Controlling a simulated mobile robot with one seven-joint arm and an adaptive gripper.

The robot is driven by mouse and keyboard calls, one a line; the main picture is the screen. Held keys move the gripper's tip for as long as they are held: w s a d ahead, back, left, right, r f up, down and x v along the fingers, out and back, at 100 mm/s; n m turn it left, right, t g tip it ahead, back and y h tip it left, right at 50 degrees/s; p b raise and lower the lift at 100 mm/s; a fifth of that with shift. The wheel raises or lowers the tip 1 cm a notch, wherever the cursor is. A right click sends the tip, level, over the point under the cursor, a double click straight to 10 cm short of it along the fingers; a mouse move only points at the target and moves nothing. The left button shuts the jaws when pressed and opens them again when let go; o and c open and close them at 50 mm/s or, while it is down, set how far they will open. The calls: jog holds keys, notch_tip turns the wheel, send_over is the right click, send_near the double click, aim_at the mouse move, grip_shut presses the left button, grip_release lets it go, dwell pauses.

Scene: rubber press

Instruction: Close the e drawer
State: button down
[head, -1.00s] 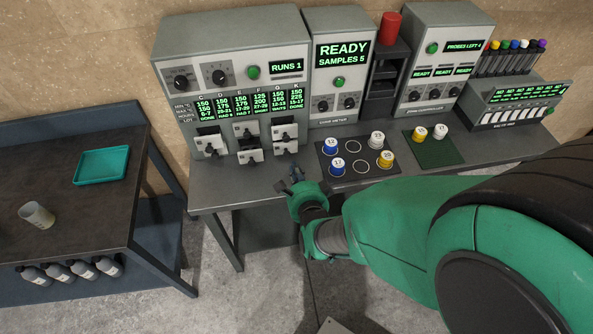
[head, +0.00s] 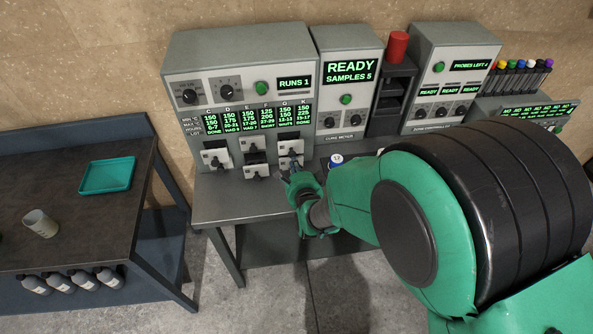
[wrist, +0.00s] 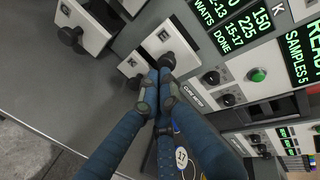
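The drawers sit in the lower front of the left grey cabinet in the head view. I take the upper middle drawer (head: 253,145) for the E drawer, though its letter is too small to read there. A lower middle drawer (head: 257,171) is below it. My gripper (head: 287,177) is in front of the right-hand drawers, right of the middle column. In the wrist view my gripper's fingers (wrist: 154,82) are together, tips close to the black knobs of a white drawer (wrist: 160,42) and the drawer marked K (wrist: 130,64). Whether they touch a knob is unclear.
Another white drawer with a black knob (wrist: 70,36) sticks out at the wrist view's upper left. A left drawer (head: 216,156) also protrudes. The bench front (head: 225,208) is clear at left.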

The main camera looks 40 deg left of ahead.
aim_at(293, 155)
jog(key=shift+w+a, duration=0.2)
jog(key=shift+w, duration=0.1)
jog(key=w+a+b, duration=0.2)
jog(key=b, duration=0.1)
jog(key=shift+w+a+f, duration=0.15)
jog(key=shift+w+a, duration=0.25)
jog(key=shift+w+a+b, duration=0.3)
jog(key=shift+b, duration=0.2)
jog(key=shift+r, duration=0.25)
jog(key=shift+a, duration=0.1)
jog(key=shift+s, duration=0.1)
jog(key=shift+s+d, duration=0.35)
jog(key=shift+d, duration=0.15)
jog(key=f+v, duration=0.1)
jog(key=v, duration=1.1)
jog(key=shift+s+d, duration=0.35)
jog(key=shift+d, duration=0.05)
